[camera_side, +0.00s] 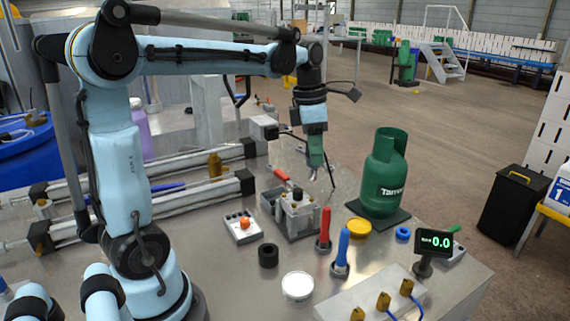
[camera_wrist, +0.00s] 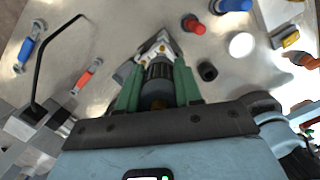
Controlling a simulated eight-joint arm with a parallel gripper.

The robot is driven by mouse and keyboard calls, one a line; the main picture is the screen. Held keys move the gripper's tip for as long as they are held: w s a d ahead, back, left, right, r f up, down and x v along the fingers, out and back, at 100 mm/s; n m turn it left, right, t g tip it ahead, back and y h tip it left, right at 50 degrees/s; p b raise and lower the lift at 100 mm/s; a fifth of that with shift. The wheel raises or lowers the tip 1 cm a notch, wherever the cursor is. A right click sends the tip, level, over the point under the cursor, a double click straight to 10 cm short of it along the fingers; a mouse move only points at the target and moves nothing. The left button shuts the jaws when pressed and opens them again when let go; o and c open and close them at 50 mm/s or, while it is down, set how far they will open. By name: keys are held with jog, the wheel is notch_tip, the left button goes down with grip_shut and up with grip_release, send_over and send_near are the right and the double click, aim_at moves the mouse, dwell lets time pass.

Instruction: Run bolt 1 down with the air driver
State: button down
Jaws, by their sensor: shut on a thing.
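My gripper (camera_wrist: 160,48) has green fingers and is shut on a dark ribbed cylinder (camera_wrist: 158,74), which looks like the air driver. In the side view my gripper (camera_side: 315,168) points down over the far part of the table, close above and slightly right of a grey metal block fixture (camera_side: 299,222). The fixture has a dark-topped part standing on it. I cannot tell whether the tool touches it. In the wrist view the fingers and tool hide most of what lies beneath. I cannot make out bolt 1 separately in either view.
Upright red (camera_side: 325,226) and blue (camera_side: 343,247) handles stand in front of the fixture. A green gas cylinder (camera_side: 384,180) stands at right. A black ring (camera_side: 268,256), white dish (camera_side: 297,286), orange-button box (camera_side: 242,227) and display (camera_side: 434,243) are nearby.

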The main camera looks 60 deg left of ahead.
aim_at(314, 178)
jog(key=shift+f, duration=2.3)
jog(key=shift+f, duration=0.65)
dwell(1.7)
jog(key=shift+r, duration=3.05)
